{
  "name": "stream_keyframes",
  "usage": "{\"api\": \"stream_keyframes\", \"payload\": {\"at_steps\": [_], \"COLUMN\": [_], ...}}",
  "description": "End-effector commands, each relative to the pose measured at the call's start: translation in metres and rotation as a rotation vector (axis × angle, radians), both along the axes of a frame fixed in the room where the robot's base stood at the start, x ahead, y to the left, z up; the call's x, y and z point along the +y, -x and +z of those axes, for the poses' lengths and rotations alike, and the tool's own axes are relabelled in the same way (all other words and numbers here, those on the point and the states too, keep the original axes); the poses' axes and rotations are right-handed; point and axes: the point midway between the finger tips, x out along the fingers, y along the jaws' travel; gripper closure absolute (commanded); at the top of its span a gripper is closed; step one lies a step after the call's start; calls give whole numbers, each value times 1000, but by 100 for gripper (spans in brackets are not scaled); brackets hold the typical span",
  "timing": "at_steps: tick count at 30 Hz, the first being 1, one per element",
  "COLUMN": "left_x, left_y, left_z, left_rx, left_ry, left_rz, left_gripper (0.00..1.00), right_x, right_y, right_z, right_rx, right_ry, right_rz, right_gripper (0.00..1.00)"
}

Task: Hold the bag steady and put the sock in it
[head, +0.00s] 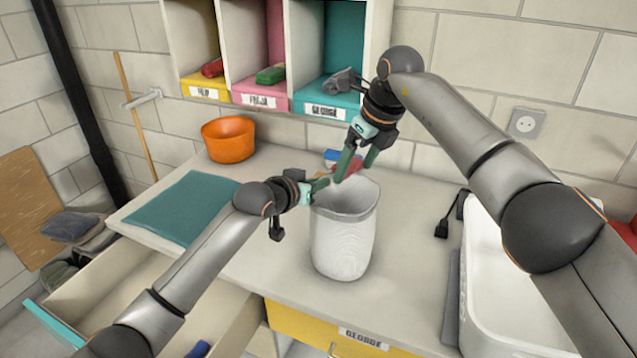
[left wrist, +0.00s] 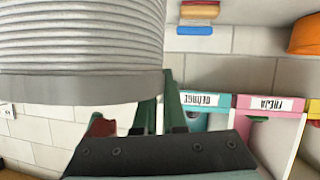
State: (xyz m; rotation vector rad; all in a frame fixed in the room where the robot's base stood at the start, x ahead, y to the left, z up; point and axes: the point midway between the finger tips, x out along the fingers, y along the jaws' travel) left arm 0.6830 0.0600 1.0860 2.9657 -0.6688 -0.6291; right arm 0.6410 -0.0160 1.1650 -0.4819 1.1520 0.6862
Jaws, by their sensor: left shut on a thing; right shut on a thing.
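The bag (head: 342,245) is a pale grey, ribbed, upright sack standing on the counter. It fills the upper left of the left wrist view (left wrist: 80,45). My left gripper (head: 322,184) is shut on the bag's rim at its left side. My right gripper (head: 353,160) is above the bag's opening, shut on a small red thing (head: 349,168), which I take to be the sock. A red piece also shows beside the bag's rim in the left wrist view (left wrist: 101,127). Fingers hide most of the sock, and the bag's inside is mostly hidden.
Labelled cubbies (head: 325,112) hang behind, holding small red, green and grey things. An orange bowl (head: 229,138) and teal mat (head: 183,210) are on the left. A white basin (head: 505,275) stands right. A drawer (head: 120,290) is open at front left. Small coloured items (left wrist: 198,20) lie behind the bag.

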Motion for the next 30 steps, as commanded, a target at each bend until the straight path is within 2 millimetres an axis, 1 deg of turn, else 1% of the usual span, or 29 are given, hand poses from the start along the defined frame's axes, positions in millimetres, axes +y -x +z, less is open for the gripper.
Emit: {"api": "stream_keyframes", "payload": {"at_steps": [1,30], "left_x": [0,0], "left_y": [0,0], "left_z": [-2,-2], "left_rx": [3,4], "left_ry": [-2,-2], "left_rz": [1,0], "left_gripper": [100,100], "right_x": [0,0], "right_y": [0,0], "right_z": [-5,-72], "right_rx": [1,0], "right_ry": [0,0], "right_rz": [0,-1], "right_gripper": [66,66]}}
